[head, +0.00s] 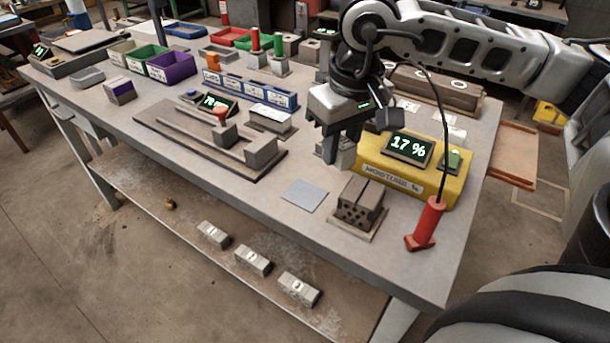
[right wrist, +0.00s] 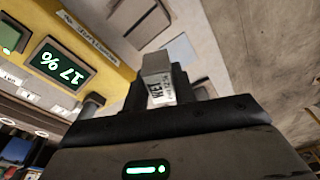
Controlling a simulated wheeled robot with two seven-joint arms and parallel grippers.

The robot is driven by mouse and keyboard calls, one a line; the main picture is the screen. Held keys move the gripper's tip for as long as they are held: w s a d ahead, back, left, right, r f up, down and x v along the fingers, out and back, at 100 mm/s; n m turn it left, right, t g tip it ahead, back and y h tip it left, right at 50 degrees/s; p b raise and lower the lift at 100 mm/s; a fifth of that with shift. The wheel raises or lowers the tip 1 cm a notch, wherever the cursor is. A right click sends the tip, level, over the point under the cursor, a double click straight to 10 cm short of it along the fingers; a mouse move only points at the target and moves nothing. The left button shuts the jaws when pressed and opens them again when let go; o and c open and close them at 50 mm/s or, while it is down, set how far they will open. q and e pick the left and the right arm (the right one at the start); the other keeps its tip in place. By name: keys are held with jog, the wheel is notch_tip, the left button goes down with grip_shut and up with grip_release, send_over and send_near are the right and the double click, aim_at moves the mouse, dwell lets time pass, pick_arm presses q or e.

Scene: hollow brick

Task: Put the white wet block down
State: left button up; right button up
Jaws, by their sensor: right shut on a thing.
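My right gripper (head: 338,152) is over the table's right part, pointing down, beside the yellow moisture meter. It is shut on a white block (head: 347,157), mostly hidden behind a finger in the head view. In the right wrist view the white block (right wrist: 156,66) stands out between the fingers (right wrist: 160,92), with the word WET on its side. The block seems held above the table; I cannot tell the exact gap. My left gripper is not in view.
The yellow moisture meter (head: 398,172) reads 17 %. A red-handled probe (head: 427,222) on a cable stands right of it. A brown brick with holes (head: 360,203) and a flat grey pad (head: 305,195) lie in front. Several labelled blocks (head: 253,260) lie on the lower shelf.

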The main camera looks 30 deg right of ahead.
send_over(304, 193)
jog(key=s, duration=0.1)
jog(key=f, duration=0.5)
jog(key=shift+d+f, duration=0.2)
jog(key=f, duration=0.2)
jog(key=f+p, duration=0.1)
jog(key=shift+w+a, duration=0.25)
jog(key=shift+w, duration=0.05)
jog(key=shift+f, duration=0.5)
jog(key=shift+f, duration=0.15)
jog(key=o, duration=0.9)
jog(key=shift+o, duration=0.2)
notch_tip(304, 193, up, 12)
jog(key=s, duration=0.1)
jog(key=shift+s+b, duration=0.25)
jog(key=shift+b, duration=0.1)
